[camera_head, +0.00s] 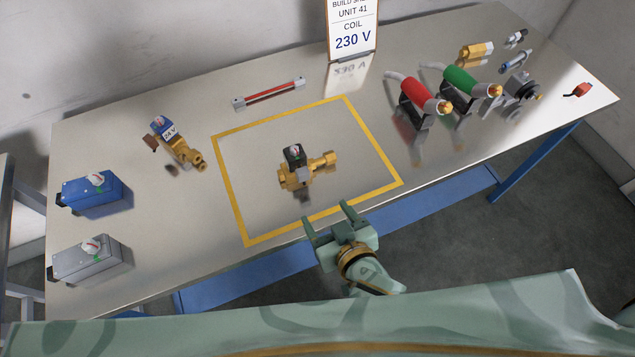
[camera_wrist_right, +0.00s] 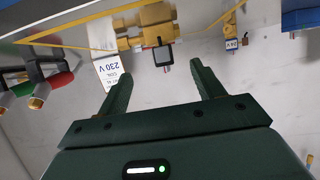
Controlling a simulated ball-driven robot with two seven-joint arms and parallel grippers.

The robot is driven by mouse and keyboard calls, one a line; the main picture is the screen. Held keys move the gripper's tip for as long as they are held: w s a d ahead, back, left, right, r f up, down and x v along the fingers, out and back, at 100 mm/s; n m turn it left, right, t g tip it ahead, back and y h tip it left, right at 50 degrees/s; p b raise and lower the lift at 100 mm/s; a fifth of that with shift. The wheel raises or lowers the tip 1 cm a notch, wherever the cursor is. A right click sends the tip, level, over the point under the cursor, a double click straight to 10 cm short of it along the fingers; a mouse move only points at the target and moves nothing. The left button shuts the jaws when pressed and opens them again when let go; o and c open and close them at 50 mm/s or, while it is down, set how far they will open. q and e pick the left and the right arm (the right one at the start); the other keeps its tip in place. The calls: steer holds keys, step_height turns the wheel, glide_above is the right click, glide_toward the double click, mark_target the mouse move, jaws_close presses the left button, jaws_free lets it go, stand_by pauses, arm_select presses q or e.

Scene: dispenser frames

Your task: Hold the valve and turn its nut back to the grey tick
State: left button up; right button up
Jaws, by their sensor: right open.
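The brass valve (camera_head: 296,179) with a dark coil on top lies inside the yellow outlined square in the head view. Its brass end with a nut (camera_head: 329,160) points right; I cannot make out a grey tick. My right gripper (camera_head: 327,213) is open and empty, at the near edge of the table, apart from the valve. In the right wrist view the valve (camera_wrist_right: 156,34) shows beyond and between the open fingers (camera_wrist_right: 160,75). My left gripper is not in view.
A 24 V brass valve (camera_head: 180,148) and blue (camera_head: 95,195) and grey (camera_head: 93,262) boxes stand left. Red (camera_head: 417,92) and green (camera_head: 464,82) handled tools stand right. A 230 V sign (camera_head: 352,30) stands behind. The yellow square (camera_head: 228,190) is otherwise clear.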

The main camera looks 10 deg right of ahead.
mark_target(298, 162)
steer(key=shift+t, duration=0.4)
steer(key=r+b+x, duration=0.1)
steer(key=x, duration=0.4)
steer(key=r+b+x, duration=0.1)
steer(key=x, duration=0.4)
steer(key=w+r+b+x, duration=0.1)
steer(key=x, duration=0.4)
steer(key=shift+w+a+r, duration=0.1)
steer(key=shift+w+a, duration=0.15)
steer(key=shift+a, duration=0.25)
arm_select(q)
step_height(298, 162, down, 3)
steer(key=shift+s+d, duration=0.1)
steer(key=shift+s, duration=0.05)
arm_select(e)
steer(key=shift+w+a, duration=0.1)
steer(key=shift+w, duration=0.25)
steer(key=shift+c, duration=0.2)
steer(key=c, duration=1.4)
